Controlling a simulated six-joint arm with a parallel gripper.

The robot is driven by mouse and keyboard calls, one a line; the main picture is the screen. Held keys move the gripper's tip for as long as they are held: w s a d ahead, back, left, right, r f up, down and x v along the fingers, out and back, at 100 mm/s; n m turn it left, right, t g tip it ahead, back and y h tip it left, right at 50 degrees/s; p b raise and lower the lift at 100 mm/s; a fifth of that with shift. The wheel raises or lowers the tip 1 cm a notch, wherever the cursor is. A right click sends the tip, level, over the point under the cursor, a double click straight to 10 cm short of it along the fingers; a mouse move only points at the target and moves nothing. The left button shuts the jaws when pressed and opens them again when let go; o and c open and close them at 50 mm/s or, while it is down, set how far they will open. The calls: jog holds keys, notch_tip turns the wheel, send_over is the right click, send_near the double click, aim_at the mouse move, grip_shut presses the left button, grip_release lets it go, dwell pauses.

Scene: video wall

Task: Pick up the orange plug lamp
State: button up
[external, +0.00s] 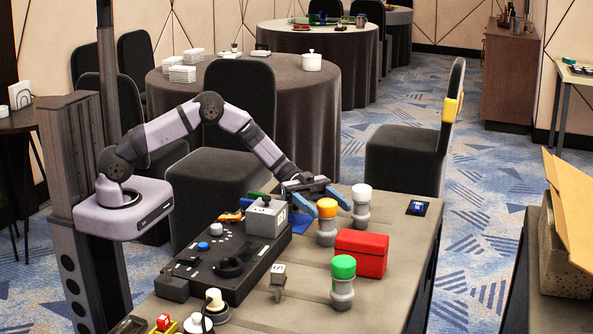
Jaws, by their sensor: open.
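The orange plug lamp (327,222) stands upright on the grey-brown table, with an orange cap on a grey ribbed body.
A white-capped lamp (361,206) stands behind right of the orange one. A red box (360,253) is close at its front right, and a green-capped lamp (343,281) is in front. A black panel (228,262) with a grey block (266,217) lies left.

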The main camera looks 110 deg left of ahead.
aim_at(332, 210)
jog(key=x, duration=0.4)
jog(key=c, duration=1.2)
jog(key=shift+r, duration=0.1)
